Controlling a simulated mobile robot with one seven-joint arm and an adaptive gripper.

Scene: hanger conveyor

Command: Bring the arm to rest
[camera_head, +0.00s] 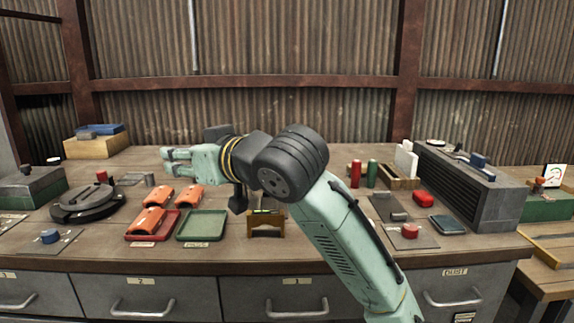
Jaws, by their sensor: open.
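My gripper (166,160) is at the left end of my pale green arm, raised above the workbench. Its fingers point left and are spread apart, with nothing between them. My arm (345,240) rises from the lower right, bends at a dark grey joint and reaches left across the middle of the picture. The arm hides part of the bench's centre.
The workbench (290,255) holds several orange parts (158,195), a red tray (140,231), a green tray (202,225), a round black turntable (88,203) and a wooden stand (266,222). A large grey box (455,185) stands at right. A corrugated wall (245,40) stands behind.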

